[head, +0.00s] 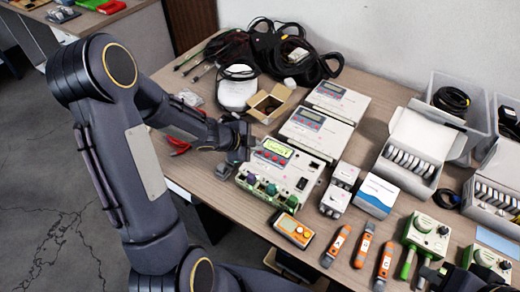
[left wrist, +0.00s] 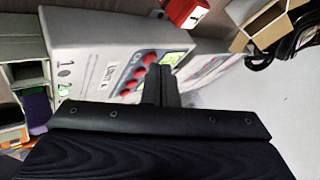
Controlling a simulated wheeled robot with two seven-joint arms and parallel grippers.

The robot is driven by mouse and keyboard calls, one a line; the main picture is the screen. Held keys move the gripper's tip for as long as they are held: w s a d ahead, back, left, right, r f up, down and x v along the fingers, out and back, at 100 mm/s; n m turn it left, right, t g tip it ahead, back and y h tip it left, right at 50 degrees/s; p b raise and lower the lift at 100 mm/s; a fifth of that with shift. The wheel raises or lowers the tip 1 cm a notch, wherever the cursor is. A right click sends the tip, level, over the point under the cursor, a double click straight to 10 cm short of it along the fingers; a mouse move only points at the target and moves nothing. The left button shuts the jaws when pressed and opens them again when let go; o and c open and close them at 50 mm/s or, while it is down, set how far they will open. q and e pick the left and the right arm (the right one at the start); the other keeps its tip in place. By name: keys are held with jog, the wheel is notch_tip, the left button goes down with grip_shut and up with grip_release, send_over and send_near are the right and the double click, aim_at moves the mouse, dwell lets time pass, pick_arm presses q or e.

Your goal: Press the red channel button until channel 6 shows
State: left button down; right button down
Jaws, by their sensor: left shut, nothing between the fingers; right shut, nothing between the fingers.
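The logger unit (head: 310,178) is a pale box with a lit green display (head: 277,148), several red buttons (head: 268,156) and coloured plugs along its front. Its display number is too small to read. My left gripper (head: 246,150) is shut and empty at the unit's left end, close to the buttons. In the left wrist view the shut fingers (left wrist: 160,82) point at the row of red buttons (left wrist: 136,84) and partly cover the display (left wrist: 172,58). I cannot tell whether they touch a button. My right gripper (head: 432,275) is shut at the bottom right, partly cut off.
Two similar units (head: 318,131) with unlit-looking displays stand behind. A small open carton (head: 268,105) and black cables (head: 290,50) lie at the back. An orange handheld meter (head: 294,230), orange-handled tools (head: 364,245) and green-based devices (head: 426,233) fill the front right.

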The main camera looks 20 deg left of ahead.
aim_at(257, 153)
pick_arm(q)
jog(key=shift+r+p, duration=0.45)
jog(key=shift+r, duration=0.15)
notch_tip(257, 153, up, 5)
jog(key=p, duration=0.5)
dwell(0.6)
